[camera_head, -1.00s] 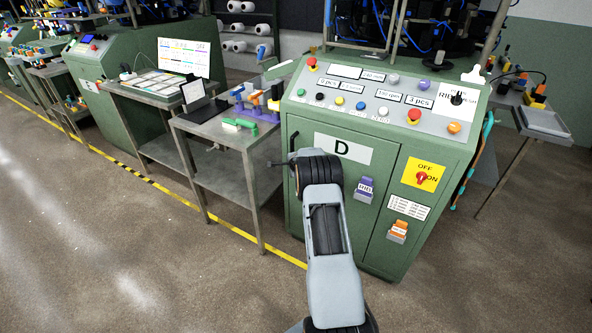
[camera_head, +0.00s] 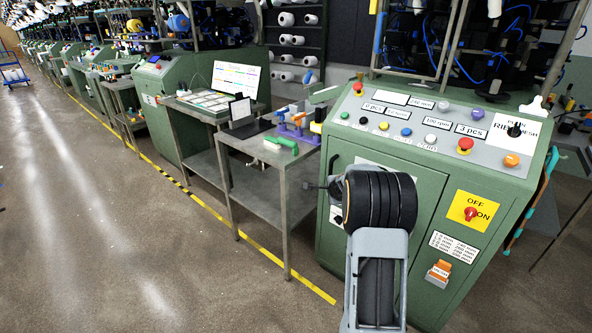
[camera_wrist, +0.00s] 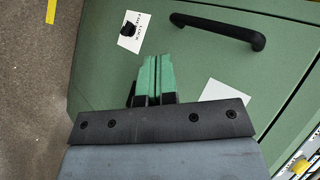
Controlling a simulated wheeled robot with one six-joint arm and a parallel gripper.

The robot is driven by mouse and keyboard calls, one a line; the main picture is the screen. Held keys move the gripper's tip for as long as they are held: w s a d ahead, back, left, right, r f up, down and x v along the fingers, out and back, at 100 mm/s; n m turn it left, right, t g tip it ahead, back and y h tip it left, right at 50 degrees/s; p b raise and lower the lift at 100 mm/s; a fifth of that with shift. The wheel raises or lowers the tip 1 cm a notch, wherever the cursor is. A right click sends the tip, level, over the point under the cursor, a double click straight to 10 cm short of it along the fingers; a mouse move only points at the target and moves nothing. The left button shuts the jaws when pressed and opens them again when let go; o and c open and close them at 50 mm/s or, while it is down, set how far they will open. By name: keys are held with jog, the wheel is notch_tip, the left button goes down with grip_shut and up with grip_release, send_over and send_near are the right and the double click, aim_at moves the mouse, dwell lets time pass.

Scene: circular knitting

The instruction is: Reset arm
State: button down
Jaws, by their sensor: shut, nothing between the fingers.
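My gripper (camera_wrist: 150,80) shows in the wrist view as two green-tipped fingers, shut together with nothing between them. It points at the green front of the machine cabinet (camera_wrist: 200,60). A black door handle (camera_wrist: 243,34) lies ahead and to the right of the fingers, apart from them in the picture. A white label with a black knob (camera_wrist: 128,28) is ahead and to the left. In the head view my arm stands in front of cabinet (camera_head: 420,270) and covers much of its door label. The gripper is largely hidden there behind my arm.
The control panel (camera_head: 430,125) with coloured buttons tops the cabinet. A metal table (camera_head: 255,150) with a green tool (camera_head: 281,143) and purple holder stands to its left. A yellow switch plate (camera_head: 470,210) is on the cabinet's right. Open floor (camera_head: 120,240) lies at front left.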

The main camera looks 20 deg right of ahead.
jog(key=s+a+r+n+g+y+p, duration=0.3)
jog(key=s+a+n+g+y+p, duration=0.1)
jog(key=s+a+n, duration=0.75)
jog(key=s+a+r+n+p, duration=0.5)
jog(key=s+a+r, duration=0.3)
jog(key=r, duration=0.3)
jog(key=s+a+r+n+g+h+p, duration=0.1)
jog(key=s+a+r+n+p, duration=0.4)
jog(key=s+r, duration=0.5)
jog(key=a+p, duration=0.2)
jog(key=p, duration=0.1)
jog(key=shift+s+a+r, duration=0.2)
jog(key=shift+a+r, duration=0.2)
